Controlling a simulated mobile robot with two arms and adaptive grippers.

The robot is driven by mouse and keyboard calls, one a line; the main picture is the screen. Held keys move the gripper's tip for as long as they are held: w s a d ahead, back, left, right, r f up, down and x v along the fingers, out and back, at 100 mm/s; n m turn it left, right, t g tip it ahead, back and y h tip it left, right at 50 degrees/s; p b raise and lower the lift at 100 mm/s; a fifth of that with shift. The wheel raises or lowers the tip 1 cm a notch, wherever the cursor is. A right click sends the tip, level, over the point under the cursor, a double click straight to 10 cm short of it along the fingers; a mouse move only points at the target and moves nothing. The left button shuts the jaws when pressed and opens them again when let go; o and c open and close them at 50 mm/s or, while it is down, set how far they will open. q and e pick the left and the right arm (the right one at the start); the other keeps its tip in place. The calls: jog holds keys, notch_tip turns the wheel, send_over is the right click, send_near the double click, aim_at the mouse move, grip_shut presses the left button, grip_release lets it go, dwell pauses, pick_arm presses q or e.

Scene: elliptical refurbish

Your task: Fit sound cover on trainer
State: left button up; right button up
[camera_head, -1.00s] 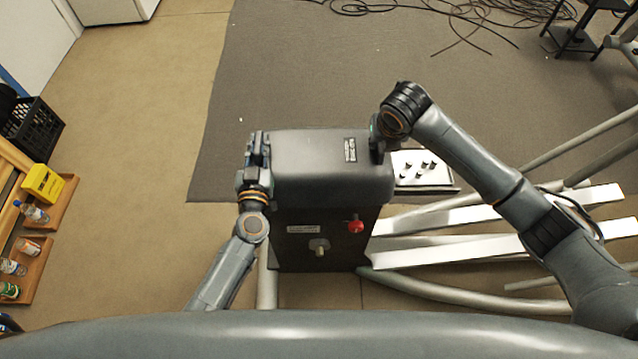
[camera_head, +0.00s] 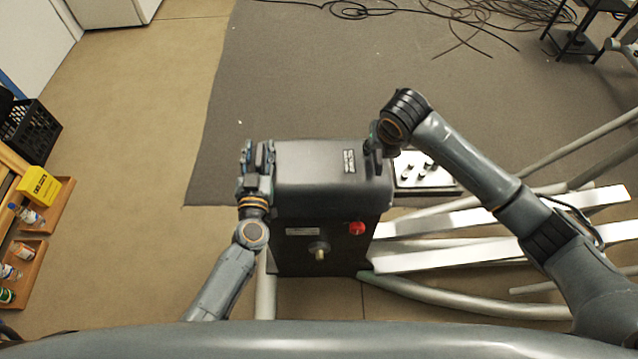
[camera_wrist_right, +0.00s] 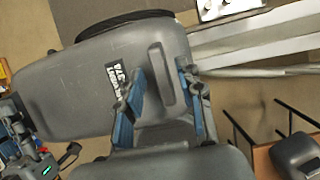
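The grey sound cover (camera_head: 318,165), with a small dark label, sits over the top of the dark trainer (camera_head: 295,255); I cannot tell if it is fully seated. The trainer's front shows a red knob (camera_head: 357,228) and a brass-coloured peg (camera_head: 320,251). My left gripper (camera_head: 257,153) is open at the cover's left end, its fingers apart. My right gripper (camera_head: 375,145) is at the cover's right end. In the right wrist view its blue-padded fingers (camera_wrist_right: 165,98) are spread on either side of the cover's raised grip (camera_wrist_right: 162,72), with gaps visible.
A panel with several knobs (camera_head: 425,170) stands right of the cover. White rails (camera_head: 480,250) and tubes extend right. Cables (camera_head: 470,15) lie at the back. A wooden shelf with a yellow box (camera_head: 38,187) and bottles is at left. The floor between is clear.

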pick_arm(q)
jog(key=s, duration=1.2)
pick_arm(e)
jog(key=v, duration=1.2)
pick_arm(q)
jog(key=shift+d, duration=0.15)
